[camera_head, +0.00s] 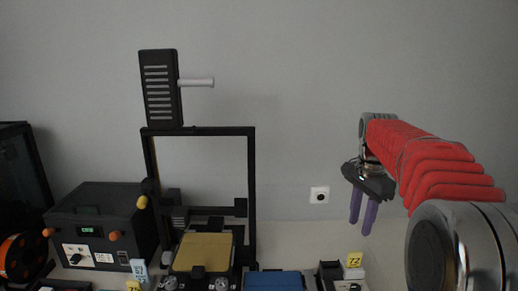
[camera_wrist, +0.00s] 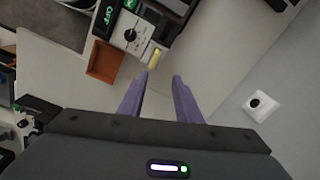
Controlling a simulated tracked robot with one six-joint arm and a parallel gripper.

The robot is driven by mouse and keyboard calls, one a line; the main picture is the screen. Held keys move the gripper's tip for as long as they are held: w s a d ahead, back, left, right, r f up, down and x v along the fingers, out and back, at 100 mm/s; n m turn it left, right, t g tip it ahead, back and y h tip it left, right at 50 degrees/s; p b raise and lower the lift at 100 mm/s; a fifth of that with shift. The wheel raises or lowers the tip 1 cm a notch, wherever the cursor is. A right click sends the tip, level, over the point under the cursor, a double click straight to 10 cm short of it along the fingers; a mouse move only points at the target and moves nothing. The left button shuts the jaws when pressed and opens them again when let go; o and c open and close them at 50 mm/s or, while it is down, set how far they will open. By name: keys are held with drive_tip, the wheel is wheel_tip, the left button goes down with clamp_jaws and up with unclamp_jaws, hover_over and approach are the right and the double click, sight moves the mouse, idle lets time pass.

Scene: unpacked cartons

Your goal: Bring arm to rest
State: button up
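My gripper (camera_head: 362,222) hangs at the right in the head view, its two purple fingers pointing down. The red-sleeved arm (camera_head: 425,160) reaches in from the right edge. In the wrist view the fingers (camera_wrist: 161,80) stand apart with a clear gap and nothing held between them. The gripper is in the air in front of the grey wall, above the table.
A black framed machine (camera_head: 250,180) stands at the centre left, with a dark control box (camera_head: 95,232) beside it. A wall socket (camera_head: 320,195) is left of my gripper. A yellow tag (camera_head: 354,260) and an orange tray (camera_wrist: 104,62) lie below.

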drive_tip(key=s+a+f+n+t, duration=0.1)
drive_tip(key=s+a+n, duration=0.3)
drive_tip(key=s, duration=0.5)
drive_tip(key=s+a+f+n+t, duration=0.2)
drive_tip(key=s+a+n, duration=0.2)
drive_tip(key=s, duration=0.5)
drive_tip(key=s+a+f+n+t, duration=0.2)
drive_tip(key=s+a+n, duration=0.2)
drive_tip(key=s, duration=0.6)
drive_tip(key=shift+n, duration=1)
drive_tip(key=shift+s+d, duration=0.1)
drive_tip(key=shift+d, duration=0.05)
